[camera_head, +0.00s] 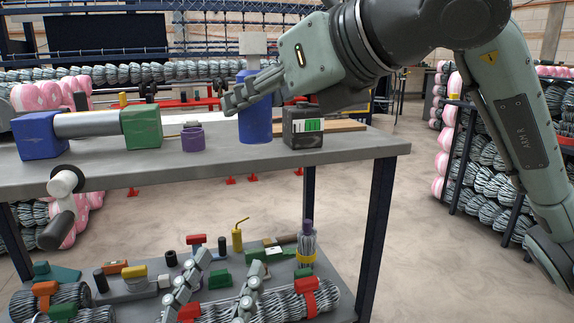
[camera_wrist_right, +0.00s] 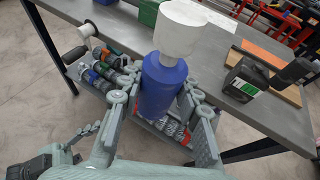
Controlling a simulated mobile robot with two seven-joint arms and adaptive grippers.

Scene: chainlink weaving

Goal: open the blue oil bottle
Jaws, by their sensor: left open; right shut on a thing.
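The blue oil bottle (camera_head: 255,122) stands upright at the front of the grey workbench, with its pale cap (camera_head: 253,43) on top. My right gripper (camera_head: 238,101) reaches in from the right and is shut on the bottle's blue body below the cap. In the right wrist view the bottle (camera_wrist_right: 163,85) sits between the two fingers (camera_wrist_right: 155,98), with the wide white cap (camera_wrist_right: 182,28) on it. My left gripper (camera_head: 229,263) is open and empty, low in the head view, its fingers in front of the lower shelf. It is apart from the bottle.
A dark can (camera_head: 303,128) stands close to the right of the bottle. The lower shelf holds several tools and wire bundles (camera_head: 290,305). Floor is clear right of the bench.

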